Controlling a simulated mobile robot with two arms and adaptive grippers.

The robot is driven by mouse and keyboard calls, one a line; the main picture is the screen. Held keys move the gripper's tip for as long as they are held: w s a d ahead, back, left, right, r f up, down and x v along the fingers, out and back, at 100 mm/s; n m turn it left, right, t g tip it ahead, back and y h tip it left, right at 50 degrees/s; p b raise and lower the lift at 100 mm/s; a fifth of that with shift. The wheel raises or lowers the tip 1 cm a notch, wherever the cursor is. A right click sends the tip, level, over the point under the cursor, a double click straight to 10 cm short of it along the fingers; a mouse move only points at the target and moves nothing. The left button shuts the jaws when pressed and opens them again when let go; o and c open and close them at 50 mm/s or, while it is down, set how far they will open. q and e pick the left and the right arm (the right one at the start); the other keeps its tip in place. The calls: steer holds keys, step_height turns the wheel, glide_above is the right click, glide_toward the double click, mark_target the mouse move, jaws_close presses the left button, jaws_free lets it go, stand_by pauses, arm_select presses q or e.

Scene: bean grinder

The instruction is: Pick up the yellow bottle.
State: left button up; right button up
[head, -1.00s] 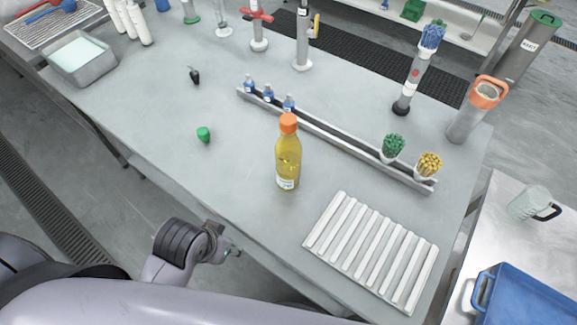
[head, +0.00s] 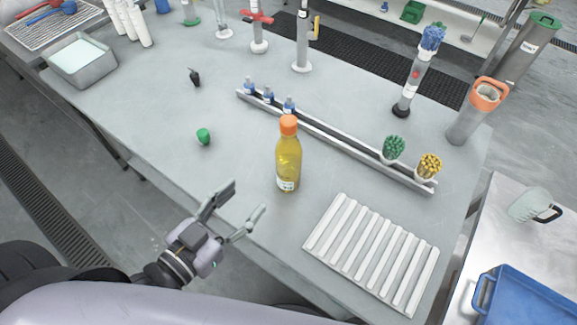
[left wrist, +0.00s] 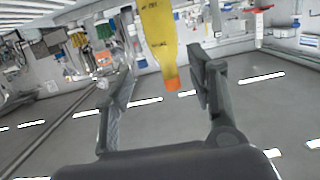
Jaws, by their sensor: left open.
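The yellow bottle (head: 288,163) stands upright on the grey table, with an orange cap (head: 288,123) and a pale label low on its side. My left gripper (head: 246,199) is open and empty at the table's front edge, left of the bottle and nearer to me. Its two fingers point toward the bottle and do not touch it. In the left wrist view the bottle (left wrist: 160,38) appears upside down beyond the fingers, lying between them in the picture, its far end cut off by the top edge. My right gripper is not in view.
A white ridged rack (head: 372,253) lies right of the bottle. A long rail (head: 335,139) with small blue-capped bottles and cups of green and yellow pieces runs behind it. A green cap (head: 203,136) lies to the left. The table between gripper and bottle is clear.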

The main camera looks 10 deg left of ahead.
arm_select(q)
step_height(320, 180, up, 4)
steer(key=s+t, duration=0.1)
steer(key=t, duration=0.1)
steer(key=p, duration=0.3)
glide_toward(284, 139)
steer(key=shift+h, duration=0.4)
steer(key=x, duration=0.5)
steer(key=shift+w+d, duration=0.15)
steer(key=shift+w+d+f, duration=0.15)
steer(key=shift+w+d, duration=0.1)
steer(key=shift+w, duration=0.3)
steer(key=x, duration=0.1)
steer(key=p+x, duration=0.1)
steer(key=x, duration=0.1)
steer(key=p+x, duration=0.1)
steer(key=shift+w+a, duration=0.2)
steer(key=shift+w, duration=0.3)
steer(key=shift+w+d+f, duration=0.1)
steer(key=shift+w+d, duration=0.05)
steer(key=shift+w, duration=0.05)
steer(key=shift+s, duration=0.1)
steer(key=shift+c, duration=0.3)
jaws_close()
